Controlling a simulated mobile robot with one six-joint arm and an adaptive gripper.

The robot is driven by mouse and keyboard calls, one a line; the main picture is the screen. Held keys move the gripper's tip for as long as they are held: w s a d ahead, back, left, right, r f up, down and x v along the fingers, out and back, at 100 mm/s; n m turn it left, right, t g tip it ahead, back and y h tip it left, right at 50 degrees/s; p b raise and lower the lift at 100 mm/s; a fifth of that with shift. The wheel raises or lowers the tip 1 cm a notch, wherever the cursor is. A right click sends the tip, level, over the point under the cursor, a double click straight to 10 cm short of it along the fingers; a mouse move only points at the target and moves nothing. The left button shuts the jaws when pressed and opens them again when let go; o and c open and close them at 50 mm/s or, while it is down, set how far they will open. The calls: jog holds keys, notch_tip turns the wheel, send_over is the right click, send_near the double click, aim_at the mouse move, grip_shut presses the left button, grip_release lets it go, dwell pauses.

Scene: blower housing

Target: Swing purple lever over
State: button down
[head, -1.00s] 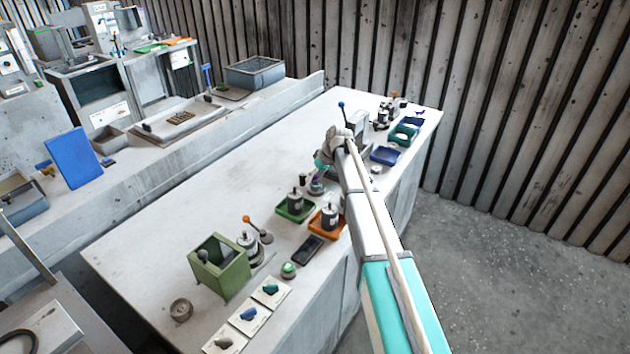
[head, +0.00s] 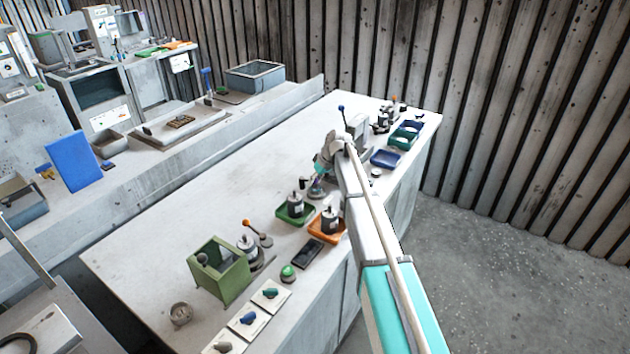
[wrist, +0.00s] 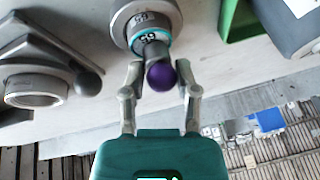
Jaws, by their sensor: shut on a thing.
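The purple lever's round knob (wrist: 162,77) sits between my gripper's fingertips (wrist: 160,72) in the wrist view. My gripper is shut on it. Behind the knob is a grey round base with a teal ring (wrist: 150,35) and printed numbers. In the head view my gripper (head: 318,181) is low over the bench, near its middle right edge. The purple part there is small and mostly hidden by my wrist, so the lever's tilt is hard to read.
An orange-knobbed lever (head: 255,229) and green box (head: 213,282) are nearer. The bench's left side is clear.

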jog(key=shift+s+a, duration=0.1)
jog(key=shift+s+a+m+t+h, duration=0.2)
jog(key=shift+s+a+m+t, duration=0.15)
jog(key=shift+m, duration=0.55)
jog(key=shift+s+a+m+t+h, duration=0.25)
jog(key=shift+s+m, duration=0.1)
jog(key=shift+m, duration=0.55)
jog(key=m, duration=0.1)
jog(key=a+m+t+h, duration=0.1)
jog(key=m, duration=0.1)
jog(key=a+m, duration=0.1)
jog(key=m, duration=0.1)
jog(key=shift+s+a+h, duration=0.1)
jog(key=shift+s+h, duration=0.25)
jog(key=a+m+h, duration=0.1)
jog(key=m, duration=0.1)
jog(key=a+m+h, duration=0.1)
jog(key=m, duration=0.1)
jog(key=shift+w+a+m+t, duration=0.1)
jog(key=shift+a+m+t, duration=0.1)
jog(key=shift+m+t, duration=0.2)
jog(key=shift+w+a+m+h, duration=0.25)
jog(key=shift+a+m+h, duration=0.25)
jog(key=shift+m, duration=0.65)
jog(key=shift+w+a+m+h, duration=0.2)
jog(key=shift+a+m+h, duration=0.3)
jog(key=shift+m, duration=0.65)
jog(key=shift+c, duration=2.1)
grip_release()
